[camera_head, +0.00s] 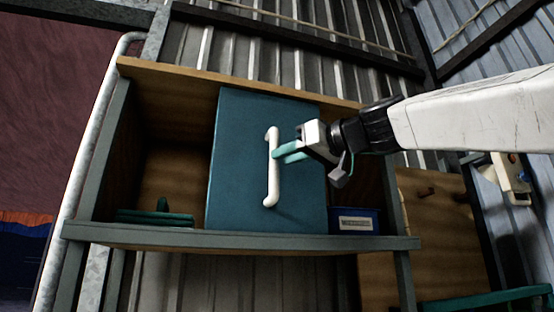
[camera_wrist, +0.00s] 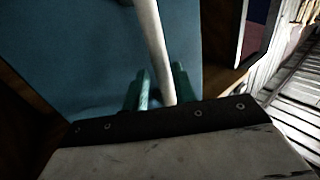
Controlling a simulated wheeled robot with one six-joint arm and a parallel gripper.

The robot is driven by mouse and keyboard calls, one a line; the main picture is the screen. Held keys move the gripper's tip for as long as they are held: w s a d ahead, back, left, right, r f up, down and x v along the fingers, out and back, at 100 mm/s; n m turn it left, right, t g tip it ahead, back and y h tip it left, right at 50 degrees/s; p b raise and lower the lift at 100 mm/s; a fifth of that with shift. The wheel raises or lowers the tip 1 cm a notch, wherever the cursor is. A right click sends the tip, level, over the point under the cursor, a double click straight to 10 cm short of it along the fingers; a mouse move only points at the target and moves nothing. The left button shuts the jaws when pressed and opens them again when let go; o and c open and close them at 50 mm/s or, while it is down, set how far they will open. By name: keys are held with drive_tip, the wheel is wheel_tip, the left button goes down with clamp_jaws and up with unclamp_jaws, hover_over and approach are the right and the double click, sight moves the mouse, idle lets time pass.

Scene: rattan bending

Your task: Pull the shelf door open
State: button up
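The shelf door (camera_head: 240,180) is a flat teal panel in the middle of the wooden shelf. It also fills the upper left of the wrist view (camera_wrist: 70,60). A white upright bar handle (camera_head: 273,180) is fixed to its front. My gripper (camera_head: 282,154) is at the handle's middle, reaching in from the right. In the wrist view, its two teal fingers (camera_wrist: 160,88) stand one on each side of the handle (camera_wrist: 152,35). The fingers are close to the bar, but I cannot tell whether they grip it. The door's hinge side is not clear.
The wooden shelf (camera_head: 240,238) has an open bay on the left with a green object (camera_head: 156,216) in it. A blue labelled bin (camera_head: 355,220) sits right of the door. A pale pipe (camera_head: 85,150) runs along the left. A wooden pegboard (camera_head: 440,225) stands right.

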drive_tip(key=v, duration=0.3)
drive_tip(key=shift+s+d, duration=0.25)
drive_tip(key=shift+d, duration=0.05)
idle(0.3)
drive_tip(key=s+d+f+m+g+h, duration=0.1)
drive_tip(key=d+f+m+g+h, duration=0.15)
drive_tip(key=f, duration=1.05)
drive_tip(key=s+d+f+m+g+h, duration=0.1)
drive_tip(key=d+f+m+g+h, duration=0.2)
drive_tip(key=f, duration=1.1)
drive_tip(key=s+d+f+m+g+h, duration=0.1)
drive_tip(key=s+d+f+h, duration=0.2)
drive_tip(key=s+d+f, duration=0.3)
drive_tip(key=s+d+f+m+g+h, duration=0.1)
drive_tip(key=s+d+f, duration=0.5)
drive_tip(key=f, duration=0.8)
drive_tip(key=s+d+f+m+g+h, duration=0.1)
drive_tip(key=s+d+f+m+h, duration=0.2)
drive_tip(key=s+f, duration=0.7)
drive_tip(key=d+h, duration=0.2)
drive_tip(key=d, duration=0.1)
drive_tip(key=shift+s+d+f+g, duration=0.3)
drive_tip(key=shift+s+f+g, duration=0.05)
drive_tip(key=shift+s, duration=0.05)
